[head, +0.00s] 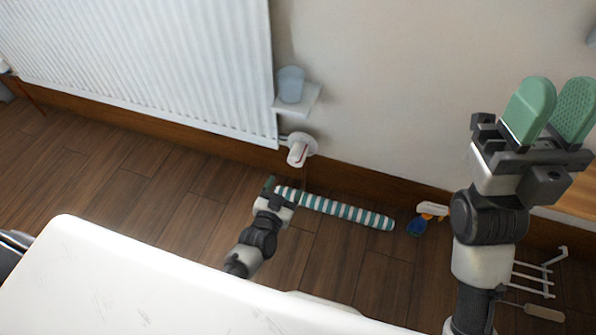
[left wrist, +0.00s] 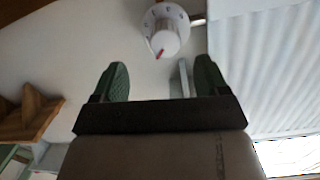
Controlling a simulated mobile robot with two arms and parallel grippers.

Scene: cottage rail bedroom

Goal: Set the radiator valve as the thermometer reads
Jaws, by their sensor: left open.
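The radiator valve (head: 298,152) is a white knob with a red mark, low on the wall by the radiator's lower right corner. In the left wrist view its dial (left wrist: 165,30) shows dark marks around a white cap and a red pointer near the bottom; I cannot read the marks. My left gripper (head: 283,184) is open and empty, just below the valve in the head view. In the left wrist view its green fingers (left wrist: 160,72) stand apart, with the valve beyond them. My right gripper (head: 552,105) is raised at the right, open and empty. I see no thermometer.
A white radiator (head: 150,60) fills the upper left. A small wall shelf (head: 308,101) with a bluish cup (head: 290,84) is above the valve. A striped roll (head: 345,211), a spray bottle (head: 418,225) and a white rack (head: 535,277) are at floor level. A white tabletop (head: 130,285) fills the foreground.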

